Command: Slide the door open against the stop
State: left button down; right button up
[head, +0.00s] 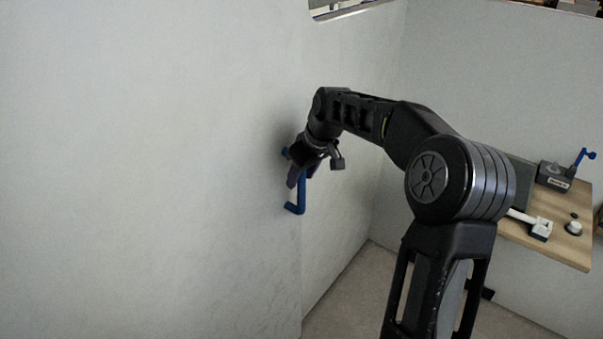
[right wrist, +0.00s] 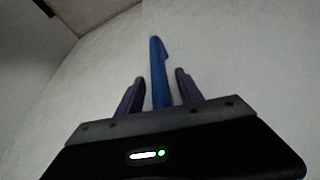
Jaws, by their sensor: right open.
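The door (head: 180,170) is a large pale grey panel filling the left of the head view, its edge near the blue handle. The blue handle (head: 301,196) is an upright bar with a bent lower end. My right gripper (head: 302,174) is at the handle and hides its middle. In the right wrist view the blue handle (right wrist: 159,75) runs between the two purple fingers of my right gripper (right wrist: 158,88), with a gap visible on each side. The fingers are open. The stop cannot be made out. My left gripper is not in view.
A wooden shelf (head: 560,240) at the right carries a dark box with a blue lever (head: 585,156) and small white fittings. My right arm crosses the middle of the head view. Grey floor (head: 370,290) shows below, and pale walls stand behind.

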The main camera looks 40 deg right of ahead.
grip_shut()
dwell(0.5)
dwell(1.0)
